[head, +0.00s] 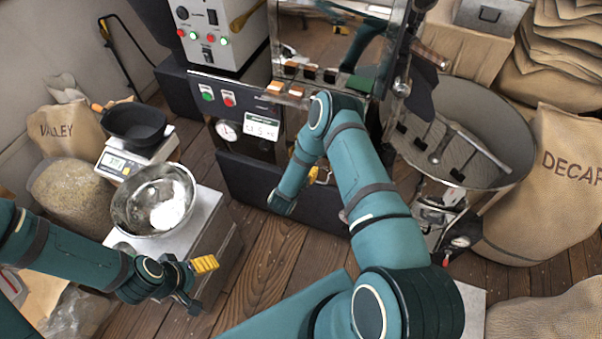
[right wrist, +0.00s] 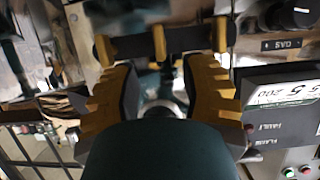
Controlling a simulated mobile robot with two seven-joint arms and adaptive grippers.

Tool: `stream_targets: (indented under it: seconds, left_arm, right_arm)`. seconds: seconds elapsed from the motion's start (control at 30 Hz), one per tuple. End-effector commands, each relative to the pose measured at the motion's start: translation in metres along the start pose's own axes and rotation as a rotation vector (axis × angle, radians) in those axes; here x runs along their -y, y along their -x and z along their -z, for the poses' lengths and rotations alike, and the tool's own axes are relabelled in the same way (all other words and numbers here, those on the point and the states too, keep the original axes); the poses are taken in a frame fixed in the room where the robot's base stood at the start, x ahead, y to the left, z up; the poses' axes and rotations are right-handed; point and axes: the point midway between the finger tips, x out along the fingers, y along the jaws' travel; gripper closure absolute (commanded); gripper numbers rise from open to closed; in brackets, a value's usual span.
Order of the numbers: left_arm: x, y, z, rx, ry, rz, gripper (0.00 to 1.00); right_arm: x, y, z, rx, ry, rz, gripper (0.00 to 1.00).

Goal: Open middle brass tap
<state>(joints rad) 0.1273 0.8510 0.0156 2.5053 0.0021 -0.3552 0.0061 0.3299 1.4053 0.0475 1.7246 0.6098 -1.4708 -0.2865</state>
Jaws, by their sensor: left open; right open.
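In the right wrist view, three upright brass taps stand in a row along a dark horizontal pipe. The middle brass tap (right wrist: 160,42) lies ahead of my right gripper (right wrist: 158,72), between the left tap (right wrist: 104,50) and the right tap (right wrist: 220,33). My right gripper is open, with its yellow ribbed fingers on either side of the middle tap's line. I cannot tell whether they touch it. My left gripper (head: 198,270) is open and empty beside the bench at lower left.
The roaster's display panel (head: 262,128) is close to my right arm; a gas knob (right wrist: 291,14) is at upper right in the wrist view. A steel bowl (head: 126,212) and a scale (head: 117,163) stand on the left. A round cooling bin (head: 512,130) is on the right.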

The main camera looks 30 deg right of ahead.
Motion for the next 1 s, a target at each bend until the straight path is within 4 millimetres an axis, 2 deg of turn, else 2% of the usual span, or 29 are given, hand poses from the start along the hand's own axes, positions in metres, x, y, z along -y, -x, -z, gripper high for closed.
stream_targets:
  seconds: [0.1,0.3,0.87,1.0]
  left_arm:
    - [0.0,0.0,0.0,0.0,0.0,0.0,0.22]
    - [0.0,0.0,0.0,0.0,0.0,0.0,0.22]
    - [0.0,0.0,0.0,0.0,0.0,0.0,0.22]
    - [0.0,0.0,0.0,0.0,0.0,0.0,0.22]
  right_arm:
    - [0.001,0.019,0.001,0.0,0.0,0.002,0.56]
    - [0.0,0.035,0.001,-0.002,-0.001,0.0,0.56]
    - [0.0,0.036,0.001,-0.002,-0.001,0.0,0.56]
    - [0.007,0.042,0.001,0.042,-0.003,0.047,0.56]
